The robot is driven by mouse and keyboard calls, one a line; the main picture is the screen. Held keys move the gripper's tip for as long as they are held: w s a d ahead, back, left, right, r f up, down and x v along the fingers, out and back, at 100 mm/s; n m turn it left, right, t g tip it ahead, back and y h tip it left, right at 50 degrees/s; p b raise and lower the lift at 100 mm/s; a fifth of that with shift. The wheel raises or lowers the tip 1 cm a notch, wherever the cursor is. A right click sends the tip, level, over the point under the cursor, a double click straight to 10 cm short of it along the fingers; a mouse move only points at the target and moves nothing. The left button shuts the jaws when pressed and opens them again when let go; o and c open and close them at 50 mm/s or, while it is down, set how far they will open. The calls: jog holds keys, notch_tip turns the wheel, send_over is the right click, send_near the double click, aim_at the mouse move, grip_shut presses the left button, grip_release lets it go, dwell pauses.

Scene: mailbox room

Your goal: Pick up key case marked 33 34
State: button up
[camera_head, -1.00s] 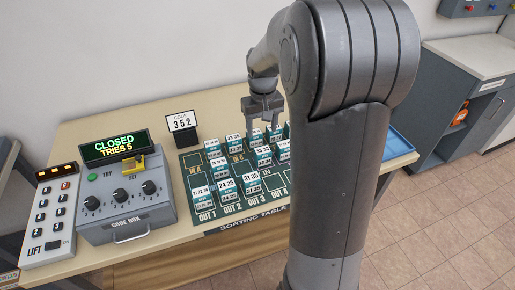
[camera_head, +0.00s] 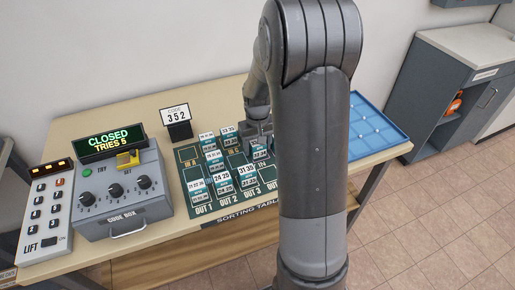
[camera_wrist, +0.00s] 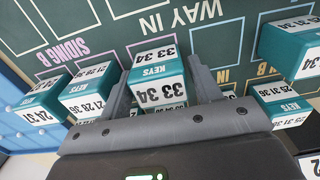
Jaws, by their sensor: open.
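The key case marked 33 34 (camera_wrist: 155,72) is a teal block with white labels, upright on the dark green sorting board (camera_wrist: 215,65). In the wrist view it stands between the two fingers of my gripper (camera_wrist: 162,88), which is open with one finger on each side. I cannot tell whether either finger touches it. In the head view my gripper (camera_head: 257,132) is down among the cases at the right of the visible group, and my arm hides much of that area.
Other teal cases stand close by, including 21 28 36 (camera_wrist: 88,92) and 24 31 (camera_wrist: 42,105). A blue tray (camera_head: 362,148) lies at the table's right.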

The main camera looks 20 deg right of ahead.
jog(key=shift+f, duration=0.25)
jog(key=shift+c, duration=0.5)
jog(key=c, duration=0.7)
jog(key=shift+r, duration=0.1)
